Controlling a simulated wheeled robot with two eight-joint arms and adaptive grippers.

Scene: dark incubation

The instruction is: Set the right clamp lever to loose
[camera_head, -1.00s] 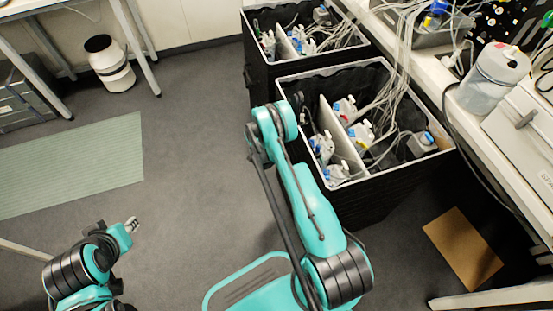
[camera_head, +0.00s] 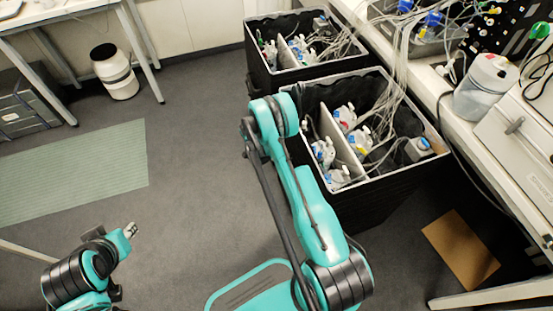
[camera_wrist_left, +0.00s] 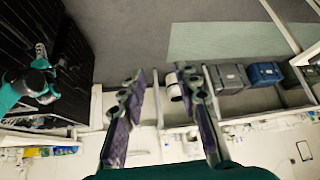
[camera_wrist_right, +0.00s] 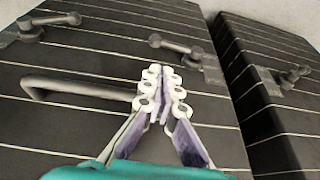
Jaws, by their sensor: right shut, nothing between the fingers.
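In the right wrist view, the side of a dark crate with pale stripes carries two small grey clamp levers. The right lever (camera_wrist_right: 175,43) has its knob to the left and its base to the right. The left lever (camera_wrist_right: 50,20) sits near the top left corner, knob to the right. My right gripper (camera_wrist_right: 163,76) is shut and empty, its tips in front of the crate side, just below the right lever in the picture; contact cannot be told. In the head view my arm and the crate hide it. My left gripper (camera_wrist_left: 162,78) is open and empty, away from the crates (camera_head: 130,230).
A grey bar handle (camera_wrist_right: 75,90) juts from the crate side, left of my right gripper. A neighbouring crate (camera_wrist_right: 262,105) bears another lever (camera_wrist_right: 292,74).

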